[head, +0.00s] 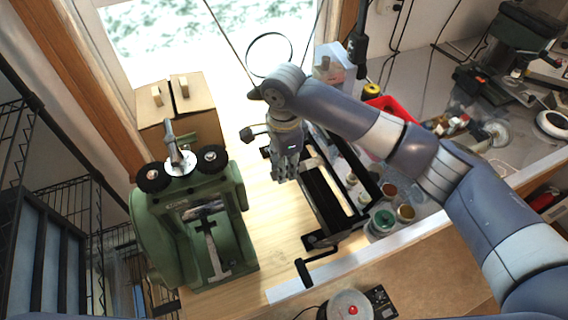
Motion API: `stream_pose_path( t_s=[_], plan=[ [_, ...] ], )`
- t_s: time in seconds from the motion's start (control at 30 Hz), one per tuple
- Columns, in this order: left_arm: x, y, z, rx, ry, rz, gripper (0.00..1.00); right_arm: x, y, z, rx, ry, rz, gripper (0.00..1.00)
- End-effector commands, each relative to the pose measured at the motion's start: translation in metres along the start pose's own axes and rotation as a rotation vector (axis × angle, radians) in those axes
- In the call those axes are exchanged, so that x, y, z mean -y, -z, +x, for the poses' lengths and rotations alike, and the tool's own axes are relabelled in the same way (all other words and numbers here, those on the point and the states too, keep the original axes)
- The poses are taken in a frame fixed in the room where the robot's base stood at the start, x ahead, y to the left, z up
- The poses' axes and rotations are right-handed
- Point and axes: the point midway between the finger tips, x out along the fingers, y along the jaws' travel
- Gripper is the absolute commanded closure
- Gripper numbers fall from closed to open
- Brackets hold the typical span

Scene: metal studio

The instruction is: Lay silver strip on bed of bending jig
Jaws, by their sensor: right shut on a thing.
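My right gripper (286,168) comes in from the right and points down over the wooden bench, at the left side of a black frame with rails and a crank handle (326,203), which looks like the bending jig. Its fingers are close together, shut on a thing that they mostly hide. I cannot make out the silver strip clearly; it is too thin or hidden at the fingers. I cannot tell whether it touches the jig. Part of the jig's far end is behind my gripper and arm. My left gripper is out of view.
A green rolling mill (143,225) stands left of the jig. A cardboard box (196,97) sits behind it. Small jars (382,221) stand close to the jig's right side. A red bin (396,106) is further back. Bare wood (262,235) shows between mill and jig.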

Motion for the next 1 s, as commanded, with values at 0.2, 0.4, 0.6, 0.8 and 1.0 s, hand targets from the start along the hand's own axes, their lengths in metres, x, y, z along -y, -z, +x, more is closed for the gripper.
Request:
stream_pose_path(
  t_s=[0.2,0.4,0.6,0.8,1.0],
  plan=[
    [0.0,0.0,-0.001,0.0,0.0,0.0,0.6,0.0,0.0,0.002,0.001,0.0,0.0,0.73],
    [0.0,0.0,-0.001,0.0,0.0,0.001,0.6,0.0,0.0,0.002,0.0,0.0,0.0,0.52],
    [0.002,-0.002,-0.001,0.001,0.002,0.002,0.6,0.0,0.0,0.002,0.0,0.0,0.0,0.52],
    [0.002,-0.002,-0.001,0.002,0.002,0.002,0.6,0.001,0.0,-0.015,0.0,0.003,-0.001,0.52],
    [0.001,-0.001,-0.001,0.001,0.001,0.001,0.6,0.001,0.0,-0.057,0.001,0.004,-0.001,0.52]
  ],
)
